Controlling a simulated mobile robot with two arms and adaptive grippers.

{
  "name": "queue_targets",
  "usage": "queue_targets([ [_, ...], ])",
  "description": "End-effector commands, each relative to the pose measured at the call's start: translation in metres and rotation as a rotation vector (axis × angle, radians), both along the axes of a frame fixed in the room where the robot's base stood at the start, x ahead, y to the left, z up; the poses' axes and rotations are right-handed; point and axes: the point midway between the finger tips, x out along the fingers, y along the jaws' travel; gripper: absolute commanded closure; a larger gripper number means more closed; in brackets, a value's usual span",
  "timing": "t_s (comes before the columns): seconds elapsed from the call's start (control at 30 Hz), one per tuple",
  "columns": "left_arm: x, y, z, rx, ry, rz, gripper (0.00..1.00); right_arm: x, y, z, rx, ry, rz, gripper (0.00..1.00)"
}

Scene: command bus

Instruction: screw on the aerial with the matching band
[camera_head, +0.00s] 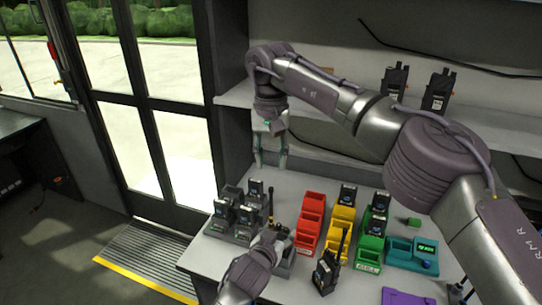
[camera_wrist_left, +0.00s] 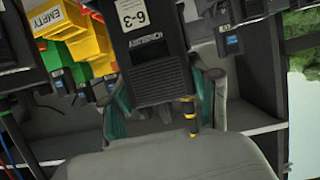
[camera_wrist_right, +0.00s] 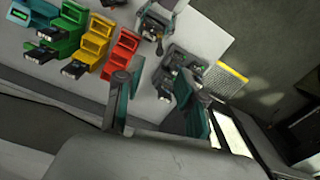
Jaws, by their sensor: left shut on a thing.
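My left gripper (camera_head: 275,238) is shut on a dark radio marked 6-3 (camera_wrist_left: 152,72), low over the front of the table. In the left wrist view the radio hangs between the teal fingers. A black aerial with yellow bands (camera_wrist_left: 189,116) stands at the radio's top end; I cannot tell whether it is screwed home. This aerial also rises beside the gripper in the head view (camera_head: 270,203). My right gripper (camera_head: 270,152) is open and empty above the back left of the table. Its wrist view shows nothing between its fingers (camera_wrist_right: 160,105).
A dock with several radios (camera_head: 238,217) stands left. Red (camera_head: 310,222), yellow (camera_head: 340,228) and green (camera_head: 370,247) bins stand right of it. Another radio with an aerial (camera_head: 327,272) is at the front. Radios stand on the shelf.

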Motion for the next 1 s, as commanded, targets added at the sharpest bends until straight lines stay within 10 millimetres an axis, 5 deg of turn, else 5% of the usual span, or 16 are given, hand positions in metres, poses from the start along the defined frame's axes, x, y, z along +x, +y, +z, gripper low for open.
queue_targets([
  [0.6, 0.0, 0.0, 0.0, 0.0, 0.001, 0.0, 1.0, 0.0, -0.001, -0.101, -0.001, 0.002, -0.002, 0.61],
  [1.0, 0.0, 0.0, 0.0, 0.0, 0.001, 0.0, 1.0, 0.0, 0.0, -0.118, 0.0, 0.0, -0.001, 0.61],
])
